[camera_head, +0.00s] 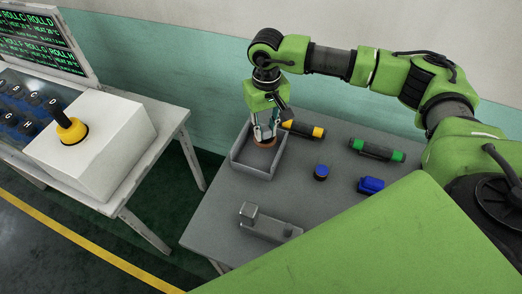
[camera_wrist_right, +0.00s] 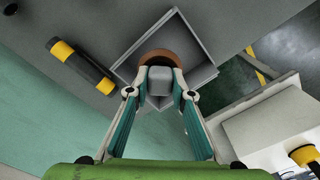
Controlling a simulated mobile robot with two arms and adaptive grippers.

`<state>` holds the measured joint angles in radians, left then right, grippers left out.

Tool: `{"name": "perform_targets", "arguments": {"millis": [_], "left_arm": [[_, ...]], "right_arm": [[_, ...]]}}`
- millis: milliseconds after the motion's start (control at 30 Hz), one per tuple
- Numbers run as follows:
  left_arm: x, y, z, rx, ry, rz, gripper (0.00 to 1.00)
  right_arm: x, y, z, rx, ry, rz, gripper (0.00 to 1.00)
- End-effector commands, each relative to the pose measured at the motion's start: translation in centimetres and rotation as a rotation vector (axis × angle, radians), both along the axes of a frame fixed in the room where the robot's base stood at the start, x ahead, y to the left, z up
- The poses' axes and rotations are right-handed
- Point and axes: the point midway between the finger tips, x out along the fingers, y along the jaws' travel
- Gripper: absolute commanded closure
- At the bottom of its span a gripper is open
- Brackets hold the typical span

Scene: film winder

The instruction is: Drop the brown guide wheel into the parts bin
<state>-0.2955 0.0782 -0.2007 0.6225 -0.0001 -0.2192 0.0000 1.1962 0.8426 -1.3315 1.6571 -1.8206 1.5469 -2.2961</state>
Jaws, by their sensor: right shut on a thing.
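The brown guide wheel (camera_head: 265,142) shows below my right gripper (camera_head: 266,130) in the head view, within the outline of the grey parts bin (camera_head: 252,171). In the right wrist view my right gripper (camera_wrist_right: 160,78) is shut on the brown wheel (camera_wrist_right: 158,54), whose rim shows beyond a grey block-like part between the fingers. The open parts bin (camera_wrist_right: 205,73) lies behind the wheel there. How far the wheel is above the bin floor I cannot tell. My left gripper is not in view.
On the grey table (camera_head: 215,205) are a yellow-black cylinder (camera_head: 304,129), a green-black cylinder (camera_head: 377,150), a blue round knob (camera_head: 321,172), a blue block (camera_head: 371,185) and a grey bracket (camera_head: 268,224). A white box with a yellow-collared lever (camera_head: 70,128) stands on the left table.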

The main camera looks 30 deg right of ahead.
Motion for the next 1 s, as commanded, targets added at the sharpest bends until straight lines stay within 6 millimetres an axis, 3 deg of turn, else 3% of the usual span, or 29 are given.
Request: {"name": "perform_targets", "arguments": {"millis": [200,533,567,600,633,1000], "left_arm": [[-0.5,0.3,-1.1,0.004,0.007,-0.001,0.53],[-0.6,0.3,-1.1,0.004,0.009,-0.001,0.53],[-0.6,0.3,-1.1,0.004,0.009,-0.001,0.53],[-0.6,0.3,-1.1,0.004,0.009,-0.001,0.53],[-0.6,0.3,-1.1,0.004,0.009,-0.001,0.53],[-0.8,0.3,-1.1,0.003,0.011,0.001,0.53]], "right_arm": [[-0.1,0.0,-2.6,0.000,0.002,-0.001,1.00],[0.0,0.0,-3.0,0.001,0.000,-0.001,1.00],[0.0,0.0,-3.0,0.001,0.000,-0.001,0.73],[0.0,0.0,-3.0,0.001,0.000,-0.001,0.63],[0.0,0.0,-3.0,0.001,0.000,-0.001,0.59],[0.0,0.0,-2.8,0.001,0.000,-0.001,0.59]]}}
